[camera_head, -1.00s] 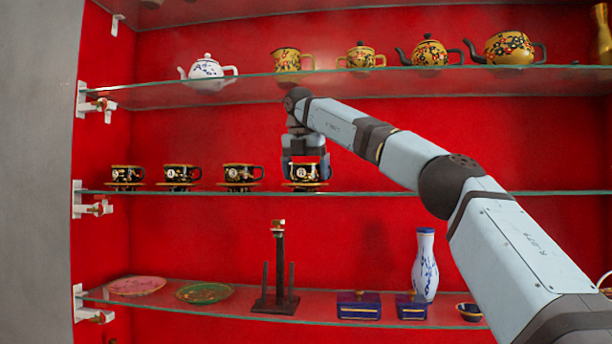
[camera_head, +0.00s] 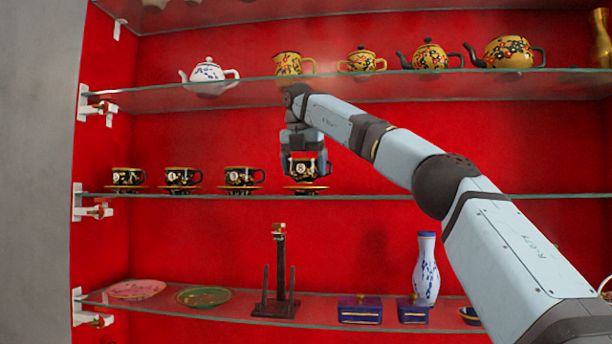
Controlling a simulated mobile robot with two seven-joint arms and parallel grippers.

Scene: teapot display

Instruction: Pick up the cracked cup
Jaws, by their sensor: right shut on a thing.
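Several black and gold cups stand on saucers along the middle glass shelf (camera_head: 450,196): the leftmost cup (camera_head: 127,175), a second cup (camera_head: 182,176) and a third cup (camera_head: 242,176). My right gripper (camera_head: 303,155) comes down from above and is shut on the rightmost cup (camera_head: 307,171). That cup is upright and held slightly above its saucer (camera_head: 305,189), which stays on the shelf. A crack is too small to make out on any cup. The gripper fingers partly cover the held cup's rim. My left gripper is not in view.
The upper shelf holds a white teapot (camera_head: 208,73) and yellow floral pots (camera_head: 512,52), close above my right wrist. The lower shelf holds plates (camera_head: 203,296), a dark stand (camera_head: 280,275), a vase (camera_head: 426,270) and blue boxes (camera_head: 360,309). The middle shelf is clear right of the held cup.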

